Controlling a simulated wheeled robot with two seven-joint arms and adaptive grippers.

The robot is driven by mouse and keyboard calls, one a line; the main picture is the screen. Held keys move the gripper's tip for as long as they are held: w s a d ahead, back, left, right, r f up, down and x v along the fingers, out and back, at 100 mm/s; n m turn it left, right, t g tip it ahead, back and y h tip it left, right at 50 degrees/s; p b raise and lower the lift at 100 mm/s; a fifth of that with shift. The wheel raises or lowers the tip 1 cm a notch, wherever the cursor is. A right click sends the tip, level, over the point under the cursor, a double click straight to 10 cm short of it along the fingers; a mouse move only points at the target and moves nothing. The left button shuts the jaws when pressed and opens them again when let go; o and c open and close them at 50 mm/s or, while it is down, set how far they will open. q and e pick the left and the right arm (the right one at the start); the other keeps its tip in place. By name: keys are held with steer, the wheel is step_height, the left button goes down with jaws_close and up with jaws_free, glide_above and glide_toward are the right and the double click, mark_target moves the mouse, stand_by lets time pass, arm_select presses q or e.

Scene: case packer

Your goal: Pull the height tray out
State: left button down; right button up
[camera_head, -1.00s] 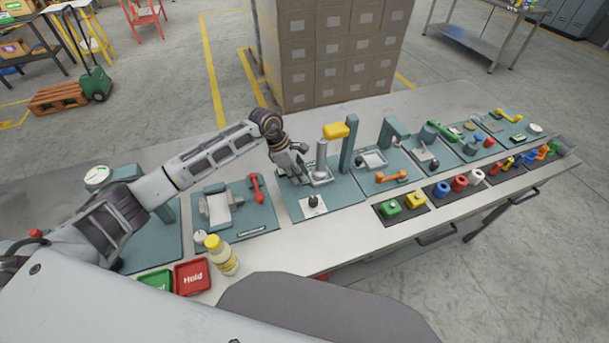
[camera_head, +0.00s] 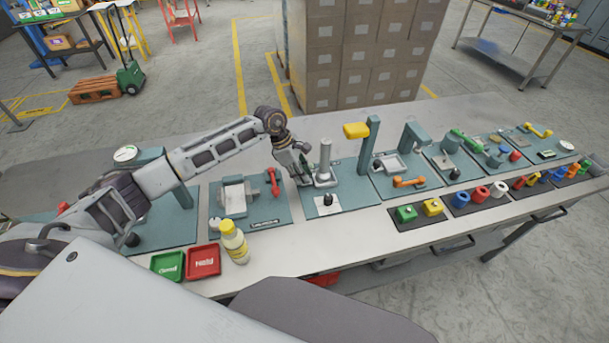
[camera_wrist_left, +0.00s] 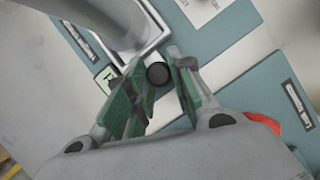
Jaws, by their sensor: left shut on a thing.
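The height tray (camera_head: 327,183) is a small light tray with a grey upright cylinder (camera_head: 325,158) on it. It sits on a teal station plate, left of the teal post (camera_head: 370,145) that carries a yellow block (camera_head: 356,130). My left gripper (camera_head: 304,176) is at the tray's left side. In the left wrist view its green-padded fingers (camera_wrist_left: 157,80) close around a dark round knob (camera_wrist_left: 157,74) at the corner of the tray's white rim (camera_wrist_left: 152,45). The fingers partly hide the knob. My right gripper is not in view.
A red handle (camera_head: 273,181) stands at the station to the left. A yellow-capped bottle (camera_head: 234,242) and the green (camera_head: 167,266) and red (camera_head: 203,261) trays are near the front edge.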

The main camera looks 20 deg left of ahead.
arm_select(q)
steer(key=shift+a, duration=0.15)
steer(key=c, duration=1.2)
jaws_free()
steer(key=shift+s+a, duration=0.1)
steer(key=shift+s, duration=0.1)
steer(key=shift+w, duration=0.1)
steer(key=shift+r, duration=0.15)
steer(key=v, duration=1.1)
steer(key=shift+r, duration=0.35)
